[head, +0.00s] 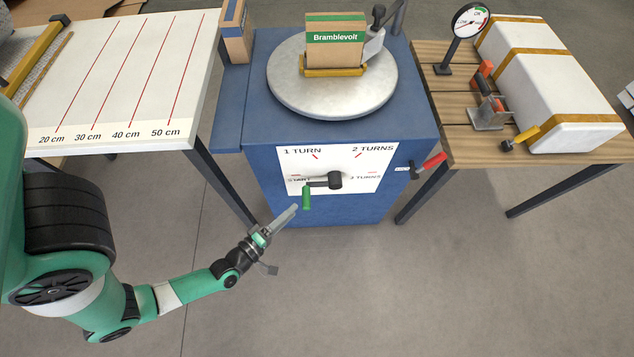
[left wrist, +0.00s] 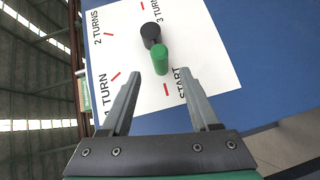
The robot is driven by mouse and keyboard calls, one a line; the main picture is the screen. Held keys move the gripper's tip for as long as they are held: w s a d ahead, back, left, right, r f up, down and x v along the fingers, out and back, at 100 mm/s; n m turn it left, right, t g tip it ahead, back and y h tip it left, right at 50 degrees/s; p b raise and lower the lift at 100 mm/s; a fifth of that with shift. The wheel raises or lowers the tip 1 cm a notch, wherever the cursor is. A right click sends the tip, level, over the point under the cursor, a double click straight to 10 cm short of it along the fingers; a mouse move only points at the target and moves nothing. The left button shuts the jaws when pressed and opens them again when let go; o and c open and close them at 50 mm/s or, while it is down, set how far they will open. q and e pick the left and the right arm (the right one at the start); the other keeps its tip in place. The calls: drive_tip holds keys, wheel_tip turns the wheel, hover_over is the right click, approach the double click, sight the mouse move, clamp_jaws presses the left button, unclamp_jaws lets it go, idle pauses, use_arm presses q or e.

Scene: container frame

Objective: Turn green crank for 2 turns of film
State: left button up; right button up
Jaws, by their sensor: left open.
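The green crank handle (head: 306,197) hangs at the left end of a black crank arm (head: 322,183) on the front of a blue machine (head: 350,213). The crank arm points left, toward the START mark on the white dial sheet (head: 292,158). My left gripper (head: 294,209) is just below and left of the handle. In the left wrist view, the green handle (left wrist: 160,60) shows ahead, beyond and between the tips of my open gripper (left wrist: 162,88), with nothing between the fingers. My right gripper is not in view.
A box labelled Bramblevolt (head: 335,52) stands on the round turntable (head: 290,85) on top. A red-handled lever (head: 433,160) sticks out at the machine's right side. A white measuring table (head: 90,95) stands left, and a wooden table (head: 455,140) right.

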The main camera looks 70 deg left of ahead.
use_arm(q)
drive_tip(key=b+x, duration=0.4)
drive_tip(key=x, duration=0.5)
drive_tip(key=shift+w+a+f, duration=0.15)
drive_tip(key=shift+a+f, duration=0.05)
drive_tip(key=shift+w+a, duration=0.25)
drive_tip(key=shift+w, duration=0.35)
drive_tip(key=c, duration=1)
drive_tip(key=shift+f, duration=0.1)
drive_tip(key=shift+s+f, duration=0.1)
